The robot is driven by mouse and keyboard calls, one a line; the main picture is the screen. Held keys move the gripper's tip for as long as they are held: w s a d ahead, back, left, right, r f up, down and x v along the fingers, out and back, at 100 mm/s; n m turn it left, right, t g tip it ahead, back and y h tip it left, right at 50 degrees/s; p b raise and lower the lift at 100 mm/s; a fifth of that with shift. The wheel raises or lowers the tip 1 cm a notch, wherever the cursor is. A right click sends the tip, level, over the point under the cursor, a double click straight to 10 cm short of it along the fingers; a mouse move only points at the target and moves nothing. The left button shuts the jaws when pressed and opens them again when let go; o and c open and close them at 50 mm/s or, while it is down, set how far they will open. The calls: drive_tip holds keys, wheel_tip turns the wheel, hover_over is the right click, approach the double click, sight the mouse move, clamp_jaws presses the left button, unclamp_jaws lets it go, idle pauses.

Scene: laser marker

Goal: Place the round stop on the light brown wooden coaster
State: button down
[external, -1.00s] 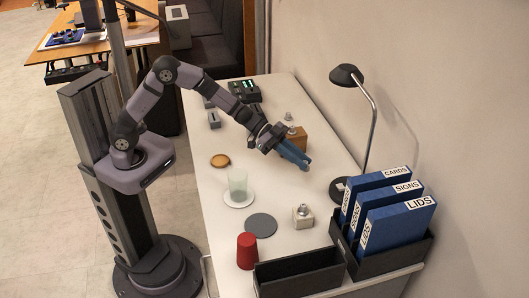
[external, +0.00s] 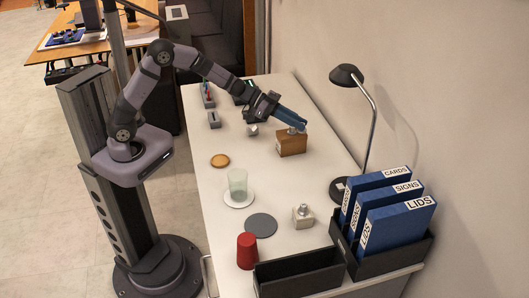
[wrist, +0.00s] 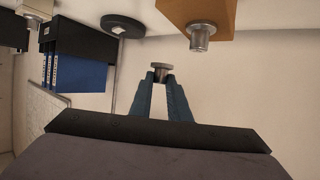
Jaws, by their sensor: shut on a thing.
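My gripper (external: 303,125) is raised over the table near the wooden block, pointing right and down. In the wrist view its blue fingers (wrist: 160,77) are shut on a small grey metal round stop (wrist: 160,67), held at the tips. In the external view I cannot clearly make out the held stop. The light brown wooden coaster (external: 220,160) lies flat and bare on the table, left of and nearer than my gripper. It is not visible in the wrist view.
A wooden block (external: 291,147) bears a metal peg (wrist: 201,37). A metal piece (external: 252,130) lies left of it. A glass (external: 238,182) stands on a white coaster (external: 238,204). A grey coaster (external: 261,225), pale block (external: 303,217), red cup (external: 247,251) and lamp (external: 367,130) stand around.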

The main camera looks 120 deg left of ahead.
drive_tip(key=s+a+r+n+g+y+p, duration=0.1)
drive_tip(key=s+a+r+n+y+p, duration=0.15)
drive_tip(key=s+a, duration=0.9)
drive_tip(key=s+d+f+n+y+p, duration=0.1)
drive_tip(key=s+f+p, duration=0.1)
drive_tip(key=s, duration=0.4)
drive_tip(key=s+d+f+p, duration=0.2)
drive_tip(key=s, duration=0.5)
drive_tip(key=m+h, duration=1)
drive_tip(key=h, duration=0.1)
hover_over(217, 157)
drive_tip(key=shift+a+f+b, duration=0.1)
drive_tip(key=shift+f+b, duration=0.4)
drive_tip(key=shift+f, duration=4.4)
drive_tip(key=shift+f, duration=0.15)
